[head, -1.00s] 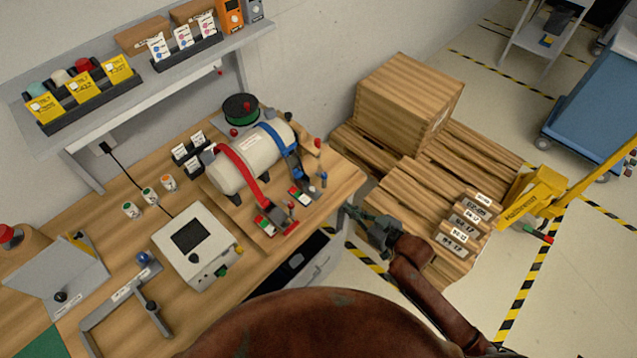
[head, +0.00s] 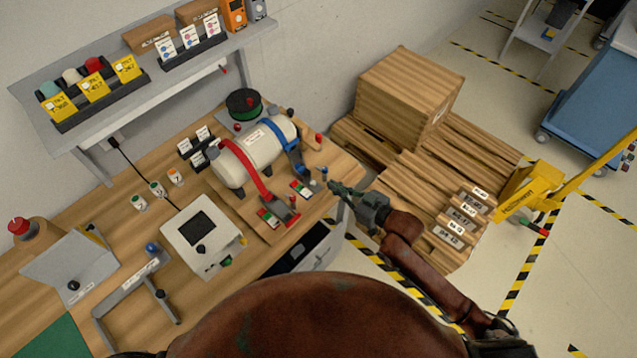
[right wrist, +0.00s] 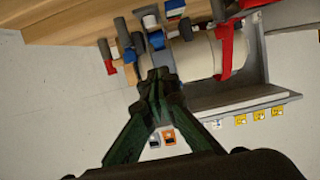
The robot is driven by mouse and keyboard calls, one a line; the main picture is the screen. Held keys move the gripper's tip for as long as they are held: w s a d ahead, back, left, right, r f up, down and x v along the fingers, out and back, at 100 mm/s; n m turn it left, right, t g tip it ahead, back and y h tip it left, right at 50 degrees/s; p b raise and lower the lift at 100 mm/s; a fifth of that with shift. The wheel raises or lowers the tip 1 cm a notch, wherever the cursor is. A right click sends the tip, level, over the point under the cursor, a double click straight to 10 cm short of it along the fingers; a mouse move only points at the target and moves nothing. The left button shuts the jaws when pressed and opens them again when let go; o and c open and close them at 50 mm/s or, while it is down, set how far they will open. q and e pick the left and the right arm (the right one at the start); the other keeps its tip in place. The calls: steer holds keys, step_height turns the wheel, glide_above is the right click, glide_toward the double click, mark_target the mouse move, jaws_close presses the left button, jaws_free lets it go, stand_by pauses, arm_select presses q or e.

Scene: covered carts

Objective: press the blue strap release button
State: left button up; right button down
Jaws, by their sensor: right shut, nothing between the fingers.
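A white cylinder (head: 232,168) lies on a wooden board at the bench's right end, held by a red strap (head: 246,160) and a blue strap (head: 279,138). A small blue-topped part (head: 323,172) stands near the blue strap's front end; I cannot tell whether it is the release button. My right gripper (head: 332,186) is shut and empty, just right of this end. In the right wrist view, its closed fingertips (right wrist: 158,76) are close below blue strap hardware (right wrist: 156,40); contact cannot be told. My left gripper is not in view.
The red strap's buckle (head: 283,207) sits to the left of the gripper. A white box with a screen (head: 203,235) stands farther left on the bench. A shelf (head: 100,140) runs above the bench.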

glide_above(319, 190)
steer(key=shift+a+f, duration=0.1)
steer(key=shift+f, duration=0.7)
step_height(319, 190, down, 3)
steer(key=shift+w+a+r, duration=0.1)
steer(key=shift+w+r, duration=0.05)
steer(key=shift+f, duration=0.75)
